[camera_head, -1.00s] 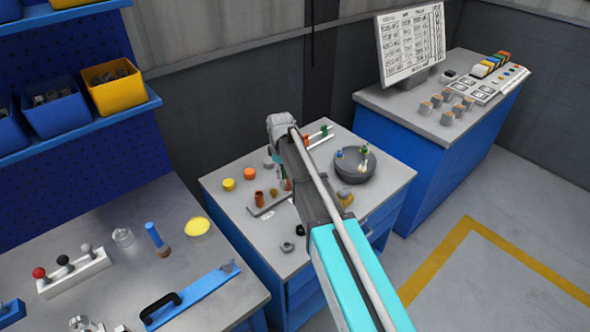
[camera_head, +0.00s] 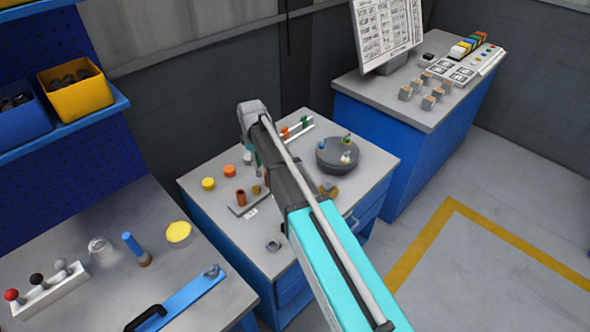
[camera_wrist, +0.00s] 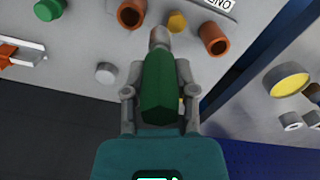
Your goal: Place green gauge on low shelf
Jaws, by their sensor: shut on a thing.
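My gripper (camera_wrist: 160,98) is shut on the green gauge (camera_wrist: 161,84), a green faceted body with a grey tip, in the wrist view. The gauge points toward a grey plate (camera_wrist: 190,8) with brown cups and a yellow piece. I cannot tell whether its tip touches anything. In the head view the green gauge (camera_head: 258,160) shows as a small sliver beside my arm, above the middle grey-topped cabinet (camera_head: 225,248). A blue shelf (camera_head: 60,136) with bins is at the upper left; I cannot tell whether it is the low shelf.
A round dark bowl (camera_head: 340,163) with small pieces stands to the right on the cabinet. A white rack (camera_head: 300,131) with orange and green pieces is behind. A yellow disc (camera_head: 178,232) lies on the left bench. The right desk (camera_head: 405,110) holds a monitor and small blocks.

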